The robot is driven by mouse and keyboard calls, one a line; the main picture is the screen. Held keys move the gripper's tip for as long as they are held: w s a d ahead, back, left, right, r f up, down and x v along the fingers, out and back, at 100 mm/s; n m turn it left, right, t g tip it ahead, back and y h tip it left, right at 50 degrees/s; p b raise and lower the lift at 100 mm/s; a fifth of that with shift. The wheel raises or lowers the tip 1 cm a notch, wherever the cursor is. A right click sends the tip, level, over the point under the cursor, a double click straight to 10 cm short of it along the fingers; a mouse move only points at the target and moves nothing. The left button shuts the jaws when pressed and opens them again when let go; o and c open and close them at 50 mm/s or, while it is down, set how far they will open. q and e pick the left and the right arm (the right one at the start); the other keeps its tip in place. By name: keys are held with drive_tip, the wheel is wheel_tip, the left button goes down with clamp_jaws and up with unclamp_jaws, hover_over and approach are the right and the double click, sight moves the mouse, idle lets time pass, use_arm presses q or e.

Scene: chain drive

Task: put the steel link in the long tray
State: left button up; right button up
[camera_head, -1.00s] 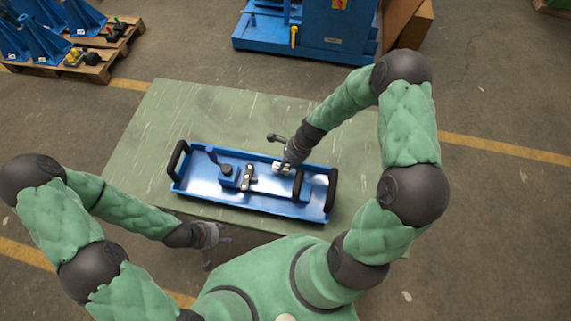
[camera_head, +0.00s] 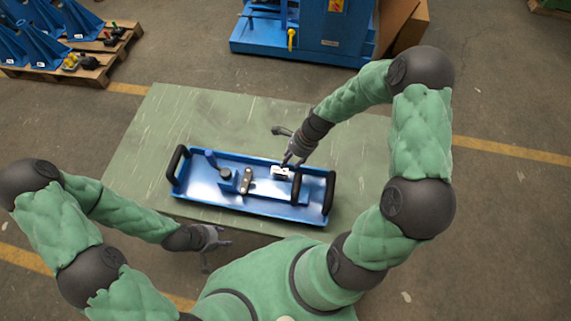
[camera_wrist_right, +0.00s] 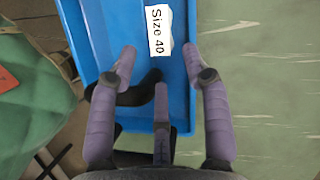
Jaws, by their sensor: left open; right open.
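The long tray (camera_head: 215,200) is a blue tray with a black handle at each end, lying on a green table. A steel link (camera_head: 246,181), a short grey bar with round ends, lies across the middle of the tray area; I cannot tell whether it touches the tray floor or a blue block. My right gripper (camera_head: 290,161) is open and empty above the tray's far edge, right of the link. In the right wrist view its spread fingers (camera_wrist_right: 160,75) hold nothing, over the tray wall (camera_wrist_right: 182,100). My left gripper (camera_head: 216,246) is open, off the table's near edge.
A white label (camera_head: 280,173) reading "Size 40" in the right wrist view (camera_wrist_right: 159,30) lies in the tray. A black knob (camera_head: 225,173) and a black bar (camera_head: 296,187) stand there too. The green table (camera_head: 190,115) is clear behind the tray.

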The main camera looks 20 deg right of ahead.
use_arm(q)
drive_tip(key=shift+r+p, duration=0.3)
drive_tip(key=shift+r, duration=0.15)
use_arm(e)
drive_tip(key=v, duration=0.6)
drive_tip(key=shift+f, duration=0.1)
